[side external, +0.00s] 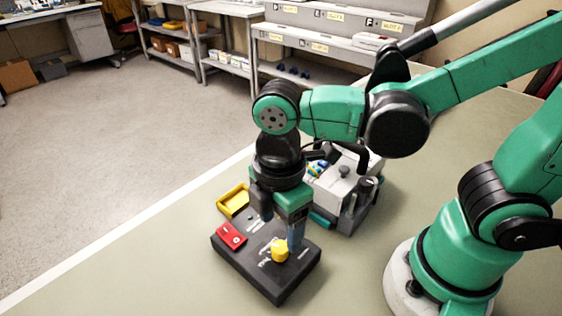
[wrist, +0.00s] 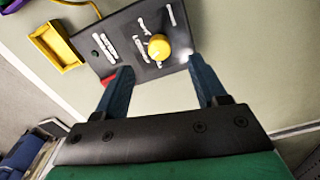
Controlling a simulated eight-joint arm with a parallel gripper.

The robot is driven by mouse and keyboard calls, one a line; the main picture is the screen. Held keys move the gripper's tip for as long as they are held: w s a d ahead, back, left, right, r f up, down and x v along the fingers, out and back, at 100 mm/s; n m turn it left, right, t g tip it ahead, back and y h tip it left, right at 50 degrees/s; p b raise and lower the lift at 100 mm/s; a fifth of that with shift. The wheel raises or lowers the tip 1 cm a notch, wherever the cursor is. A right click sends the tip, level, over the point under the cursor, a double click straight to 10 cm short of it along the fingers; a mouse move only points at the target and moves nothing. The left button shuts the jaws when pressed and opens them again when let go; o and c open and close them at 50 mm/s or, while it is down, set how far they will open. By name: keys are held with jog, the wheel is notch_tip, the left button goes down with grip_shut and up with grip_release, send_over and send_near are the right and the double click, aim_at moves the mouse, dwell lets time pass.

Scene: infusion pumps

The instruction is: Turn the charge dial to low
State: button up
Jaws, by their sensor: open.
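The yellow charge dial (side external: 280,250) stands on a dark control box (side external: 285,288) with white lettering too small to read. In the wrist view, the dial (wrist: 158,47) shows just beyond my fingertips, between the lines of the two fingers. My gripper (side external: 281,232) points down over the box, with one blue finger close beside the dial. In the wrist view, my gripper (wrist: 160,66) is open with nothing between its fingers. I cannot tell whether a finger touches the dial, or which setting it points to.
A red switch block (side external: 231,236) sits on the box's left part. A yellow tray (side external: 233,201) lies behind the box. A grey device (side external: 340,185) stands behind my gripper. The green tabletop in front is clear. Shelves stand in the background.

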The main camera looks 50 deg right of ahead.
aim_at(280, 247)
jog(key=shift+f, duration=2.45)
grip_shut()
